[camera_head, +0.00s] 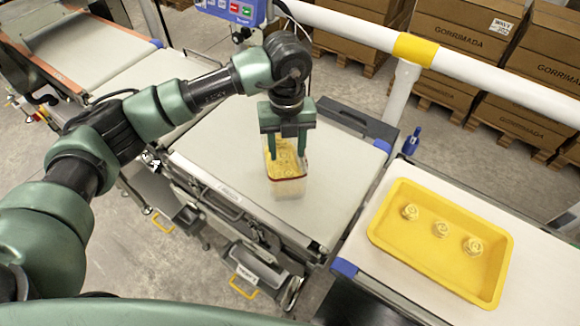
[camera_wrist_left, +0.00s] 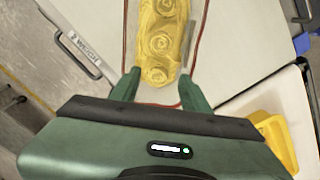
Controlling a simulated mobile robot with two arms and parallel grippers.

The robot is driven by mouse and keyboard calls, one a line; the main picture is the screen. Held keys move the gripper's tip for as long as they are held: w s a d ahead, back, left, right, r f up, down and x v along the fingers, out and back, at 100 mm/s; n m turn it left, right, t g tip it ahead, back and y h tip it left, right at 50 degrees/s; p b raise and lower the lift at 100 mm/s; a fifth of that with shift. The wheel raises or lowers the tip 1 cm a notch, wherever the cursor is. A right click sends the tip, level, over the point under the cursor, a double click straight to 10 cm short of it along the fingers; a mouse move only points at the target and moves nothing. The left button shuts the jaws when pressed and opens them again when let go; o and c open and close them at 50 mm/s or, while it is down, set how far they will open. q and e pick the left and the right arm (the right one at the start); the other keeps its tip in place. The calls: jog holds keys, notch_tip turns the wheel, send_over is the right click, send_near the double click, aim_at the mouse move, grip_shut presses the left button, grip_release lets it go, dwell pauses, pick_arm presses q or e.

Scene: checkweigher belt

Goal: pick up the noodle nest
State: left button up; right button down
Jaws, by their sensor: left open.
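A clear pack with a dark red rim (camera_head: 290,189) stands on the weighing belt, with several yellow noodle nests (camera_head: 283,163) in it. In the left wrist view the nests (camera_wrist_left: 160,43) lie in a row inside the rim. My left gripper (camera_head: 287,152) is open, pointing down over the pack, with its fingers apart on either side of the row. I cannot tell the exact height of the fingertips. My right gripper is not in view.
The yellow tray rests on a white surface (camera_head: 383,277) at the right. The weighing belt (camera_head: 340,165) is clear around the pack. A white rail (camera_head: 345,27) crosses behind, and a blue control box (camera_head: 232,10) hangs above the belt. Cardboard boxes (camera_head: 465,35) stand on pallets beyond.

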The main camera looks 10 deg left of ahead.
aim_at(288, 172)
pick_arm(q)
jog(key=shift+s+f, duration=0.3)
jog(key=shift+f, duration=0.1)
jog(key=f+p, duration=0.1)
jog(key=s, duration=0.1)
jog(key=f+p, duration=0.1)
jog(key=shift+s+d+f+p, duration=0.25)
jog(key=shift+s+f+p, duration=0.05)
jog(key=shift+s, duration=0.1)
jog(key=shift+w+f, duration=0.15)
jog(key=shift+f, duration=0.5)
jog(key=shift+w+f, duration=0.15)
jog(key=shift+f, duration=0.6)
jog(key=c, duration=1)
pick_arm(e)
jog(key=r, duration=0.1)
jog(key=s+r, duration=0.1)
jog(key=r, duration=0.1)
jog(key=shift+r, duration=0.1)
